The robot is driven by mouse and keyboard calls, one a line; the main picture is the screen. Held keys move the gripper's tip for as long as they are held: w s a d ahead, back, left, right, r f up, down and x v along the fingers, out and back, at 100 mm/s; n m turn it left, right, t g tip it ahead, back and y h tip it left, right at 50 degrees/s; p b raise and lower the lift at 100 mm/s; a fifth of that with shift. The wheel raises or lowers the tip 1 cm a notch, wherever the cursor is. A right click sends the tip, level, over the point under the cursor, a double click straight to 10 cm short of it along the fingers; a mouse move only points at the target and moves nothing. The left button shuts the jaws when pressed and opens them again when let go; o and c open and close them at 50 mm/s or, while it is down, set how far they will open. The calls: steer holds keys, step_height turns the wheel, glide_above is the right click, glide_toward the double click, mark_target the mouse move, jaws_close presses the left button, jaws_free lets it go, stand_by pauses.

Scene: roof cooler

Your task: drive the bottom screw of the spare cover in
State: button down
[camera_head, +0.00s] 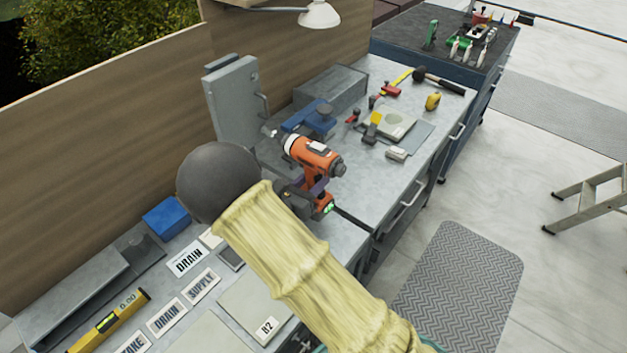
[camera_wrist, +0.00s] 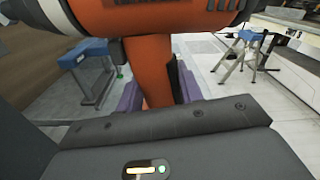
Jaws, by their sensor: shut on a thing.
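An orange and black power drill (camera_head: 313,154) is in my gripper (camera_head: 311,188), above the workbench. In the wrist view, the gripper's purple fingers (camera_wrist: 159,92) are shut around the drill's orange handle (camera_wrist: 148,65). The drill's nose points to the upper left, towards an upright grey panel (camera_head: 238,103) with a handle at the back of the bench. I cannot tell for sure whether this panel is the spare cover. The drill's tip is close to the panel's lower right side in the picture, but contact cannot be told. No screw can be made out.
A blue clamp-like tool (camera_head: 308,117) stands behind the drill. Beyond it lie a grey box (camera_head: 331,90), a hammer (camera_head: 437,81) and a yellow tape measure (camera_head: 432,101). Labels and a yellow level (camera_head: 109,321) lie at the near left. A step ladder (camera_head: 590,190) stands right.

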steer(key=shift+w+a+r, duration=0.25)
steer(key=shift+w+a, duration=0.3)
steer(key=shift+a, duration=0.15)
stand_by(1.5)
steer(key=shift+a+f+p, duration=0.1)
steer(key=shift+a+p, duration=0.15)
steer(key=shift+p, duration=0.2)
stand_by(1.3)
steer(key=shift+w, duration=0.2)
stand_by(0.8)
steer(key=shift+s+d, duration=0.15)
stand_by(0.3)
steer(key=s+d+p, duration=0.1)
steer(key=s+d, duration=0.3)
steer(key=d, duration=0.1)
steer(key=shift+d, duration=0.15)
stand_by(1.5)
stand_by(0.5)
